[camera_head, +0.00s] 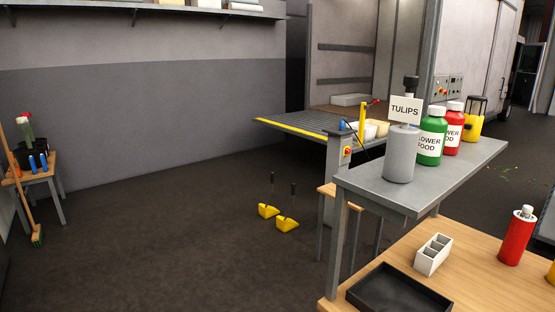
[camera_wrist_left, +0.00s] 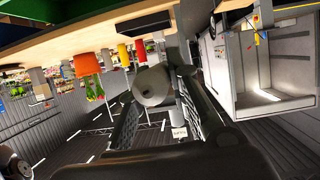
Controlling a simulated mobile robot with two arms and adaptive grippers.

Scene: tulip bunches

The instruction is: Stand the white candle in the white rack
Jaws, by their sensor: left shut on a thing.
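The white rack (camera_head: 433,255) stands on the wooden bench at the lower right of the head view, with its open compartments facing up. I see nothing standing in them. My left gripper (camera_wrist_left: 160,115) shows only in the left wrist view. Its dark fingers are shut on a pale grey, rounded object (camera_wrist_left: 153,86) seen close up and shaded. I cannot tell from this view whether it is the white candle. No candle can be picked out in the head view. My right gripper is in neither view.
A black tray (camera_head: 398,292) lies beside the rack, and a red bottle (camera_head: 517,235) stands to its right. A raised grey shelf (camera_head: 440,172) behind holds a grey canister (camera_head: 400,155) at a TULIPS sign, a green bottle (camera_head: 431,135) and a red one.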

